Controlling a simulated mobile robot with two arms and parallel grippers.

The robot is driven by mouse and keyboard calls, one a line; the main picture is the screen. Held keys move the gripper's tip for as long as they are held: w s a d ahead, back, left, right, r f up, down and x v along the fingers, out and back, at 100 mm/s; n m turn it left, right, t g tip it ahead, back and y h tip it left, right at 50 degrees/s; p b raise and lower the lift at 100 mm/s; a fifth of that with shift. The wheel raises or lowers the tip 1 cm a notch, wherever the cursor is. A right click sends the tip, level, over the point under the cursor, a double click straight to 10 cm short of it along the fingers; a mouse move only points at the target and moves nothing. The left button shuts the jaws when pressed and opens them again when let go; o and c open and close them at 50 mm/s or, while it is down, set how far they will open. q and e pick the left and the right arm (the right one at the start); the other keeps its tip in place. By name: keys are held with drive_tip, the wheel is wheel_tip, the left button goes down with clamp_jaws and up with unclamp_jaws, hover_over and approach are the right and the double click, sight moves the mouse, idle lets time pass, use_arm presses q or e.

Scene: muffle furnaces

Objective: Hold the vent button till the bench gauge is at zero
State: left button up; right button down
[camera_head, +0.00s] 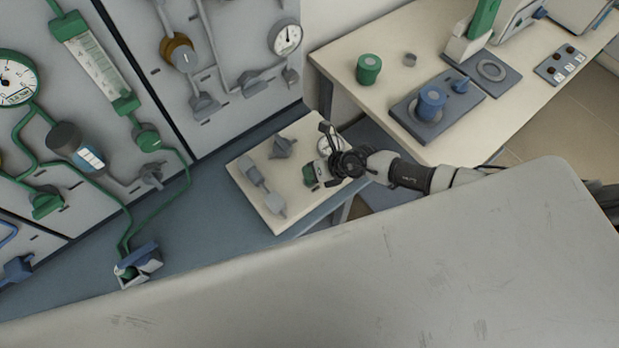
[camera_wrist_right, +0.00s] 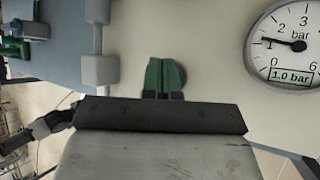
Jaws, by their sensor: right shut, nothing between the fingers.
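A small cream panel (camera_head: 284,207) stands on the blue-grey bench. It carries a round gauge (camera_wrist_right: 290,44), whose needle points near 1 and whose display reads 1.0 bar. In the head view the gauge (camera_head: 324,147) is partly behind my right gripper. A green knob-like part (camera_head: 309,175), probably the vent button, sits beside the gauge. It also shows in the right wrist view (camera_wrist_right: 164,74), straight beyond the fingertips. My right gripper (camera_head: 328,166) is shut and empty, right at this green part. I cannot tell whether it presses it. My left gripper is not in view.
The panel also has a grey knob (camera_head: 282,146) and a grey pipe fitting (camera_head: 262,186). A wall of gauges and green pipes (camera_head: 97,62) rises behind. A cream table (camera_head: 400,37) at the right holds a green cylinder (camera_head: 368,69) and a blue cylinder (camera_head: 431,101).

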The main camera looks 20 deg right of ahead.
drive_tip(key=shift+f, duration=0.15)
drive_tip(key=shift+f, duration=0.3)
drive_tip(key=shift+f+b, duration=0.45)
drive_tip(key=shift+b, duration=0.1)
idle(0.8)
drive_tip(key=shift+r, duration=0.1)
idle(1.8)
drive_tip(key=shift+r+p, duration=0.8)
drive_tip(key=shift+p, duration=0.25)
drive_tip(key=shift+r, duration=0.1)
wheel_tip(320, 180, up, 5)
drive_tip(key=p, duration=0.5)
drive_tip(key=shift+p, duration=0.3)
